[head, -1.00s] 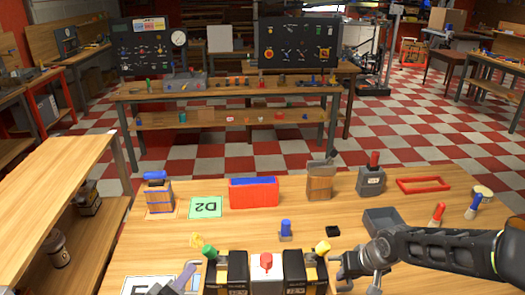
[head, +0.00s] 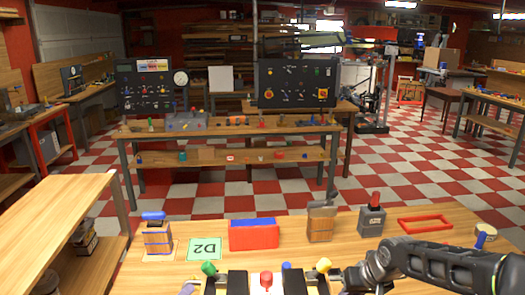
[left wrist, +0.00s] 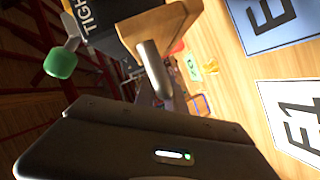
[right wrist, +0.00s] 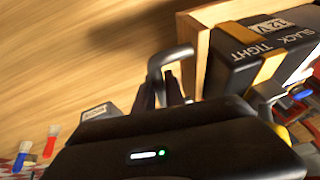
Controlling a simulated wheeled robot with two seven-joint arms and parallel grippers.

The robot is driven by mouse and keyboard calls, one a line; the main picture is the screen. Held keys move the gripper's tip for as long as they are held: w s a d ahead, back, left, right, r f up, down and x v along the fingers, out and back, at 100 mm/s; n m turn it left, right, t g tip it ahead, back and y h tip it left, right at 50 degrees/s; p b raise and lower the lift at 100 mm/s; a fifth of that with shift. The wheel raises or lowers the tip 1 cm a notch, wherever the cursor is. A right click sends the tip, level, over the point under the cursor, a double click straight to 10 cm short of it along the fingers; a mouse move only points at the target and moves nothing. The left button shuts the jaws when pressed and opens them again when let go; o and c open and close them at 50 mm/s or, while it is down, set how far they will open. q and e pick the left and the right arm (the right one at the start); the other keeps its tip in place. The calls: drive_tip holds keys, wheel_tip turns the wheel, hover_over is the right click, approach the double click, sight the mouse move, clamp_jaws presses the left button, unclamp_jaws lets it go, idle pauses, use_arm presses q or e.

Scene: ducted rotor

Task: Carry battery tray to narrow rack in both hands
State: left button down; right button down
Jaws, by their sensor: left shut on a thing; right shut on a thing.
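The battery tray (head: 266,285) is at the bottom middle of the head view, cut off by the lower edge. It carries dark battery blocks with yellow straps and green, red and yellow knobs. My left gripper (head: 188,288) is at its left end, shut on a metal handle (left wrist: 152,68). My right gripper (right wrist: 165,95) is at the other end, shut on the right handle (right wrist: 168,58). The black gripper bodies partly hide the fingertips in both wrist views. A low wooden shelf unit (head: 60,215) stands at left; I cannot tell whether it is the narrow rack.
The workbench (head: 190,225) ahead holds a red box (head: 253,235), a wooden holder (head: 321,222), a blue-topped wooden container (head: 157,236), a grey box (head: 372,220) and a red frame (head: 425,224). A green D2 card (head: 204,249) lies there. Checkered floor (head: 410,170) is open beyond.

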use_arm(q)
drive_tip(key=shift+w+a+r, duration=0.15)
drive_tip(key=shift+r, duration=0.05)
use_arm(e)
drive_tip(key=shift+w+d+r, duration=0.15)
drive_tip(key=shift+w+r, duration=0.05)
